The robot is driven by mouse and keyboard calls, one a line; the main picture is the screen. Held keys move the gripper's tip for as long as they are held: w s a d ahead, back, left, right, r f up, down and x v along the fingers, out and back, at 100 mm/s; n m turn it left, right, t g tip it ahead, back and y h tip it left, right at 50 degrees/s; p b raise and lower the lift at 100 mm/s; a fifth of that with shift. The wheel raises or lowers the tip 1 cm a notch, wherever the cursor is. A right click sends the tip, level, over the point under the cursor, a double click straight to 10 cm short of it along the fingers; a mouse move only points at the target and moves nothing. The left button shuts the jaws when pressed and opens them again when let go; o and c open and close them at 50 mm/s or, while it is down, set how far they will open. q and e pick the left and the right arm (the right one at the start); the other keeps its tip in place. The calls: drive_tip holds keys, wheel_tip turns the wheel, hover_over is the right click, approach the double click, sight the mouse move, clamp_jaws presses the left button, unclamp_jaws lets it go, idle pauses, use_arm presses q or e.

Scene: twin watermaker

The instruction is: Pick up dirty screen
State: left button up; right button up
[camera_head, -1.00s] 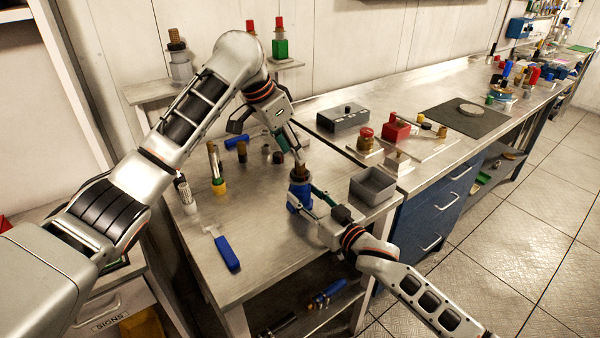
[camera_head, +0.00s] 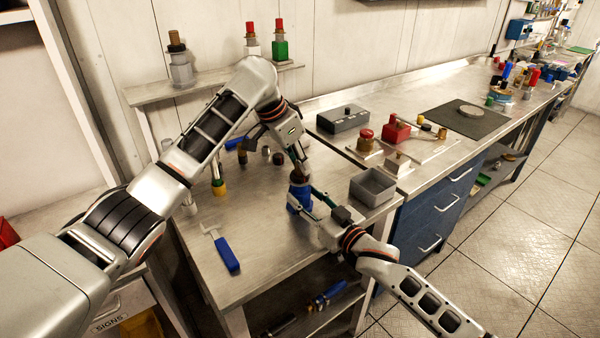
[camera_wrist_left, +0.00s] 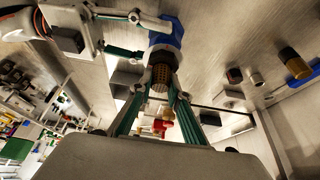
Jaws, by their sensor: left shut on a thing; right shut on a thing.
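The dirty screen is a brown mesh cylinder (camera_wrist_left: 160,76) standing in the mouth of a blue housing (camera_head: 296,199). In the head view only a little brown of it shows above the housing. My left gripper (camera_head: 300,168) comes down from above and is shut on the screen; its green-edged fingers lie on both sides of it in the left wrist view. My right gripper (camera_head: 305,196) is shut on the blue housing from the front right, at the bench. The screen's lower end is hidden inside the housing.
An open grey bin (camera_head: 372,187) stands right of the housing. A blue-handled tool (camera_head: 227,254) lies at the front left of the bench (camera_head: 265,235). Small fittings (camera_head: 265,154) stand behind my grippers. A black and grey box (camera_head: 343,118) is farther back.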

use_arm(q)
wheel_tip(320, 180, up, 10)
drive_tip(key=shift+r, duration=0.1)
idle(0.4)
drive_tip(key=shift+o, duration=0.2)
clamp_jaws()
use_arm(e)
drive_tip(key=o, duration=1.5)
